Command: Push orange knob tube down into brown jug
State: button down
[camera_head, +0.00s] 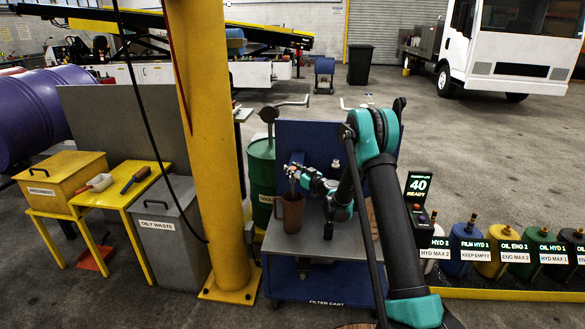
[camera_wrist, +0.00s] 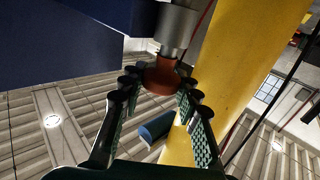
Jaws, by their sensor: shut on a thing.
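The brown jug (camera_head: 292,213) stands upright on the grey top of the filter cart. My gripper (camera_head: 292,171) is directly above the jug's mouth, reaching in from the right. In the wrist view the fingers of my gripper (camera_wrist: 158,92) are closed around the orange knob (camera_wrist: 162,76). A grey metal cylinder (camera_wrist: 177,28) adjoins the knob at the top of that view. In the head view a short dark length of tube shows between the fingers and the jug's rim. It is too small to tell how deep the tube sits in the jug.
The blue filter cart (camera_head: 318,288) has an upright blue panel behind the jug. A green drum (camera_head: 261,165) and a yellow post (camera_head: 215,130) stand to the left. Several labelled oil containers (camera_head: 495,255) line the floor at the right, beside a lit "40 READY" display (camera_head: 418,186).

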jog(key=c, duration=1.1)
grip_release()
jog(key=shift+o, duration=0.2)
jog(key=v, duration=1.2)
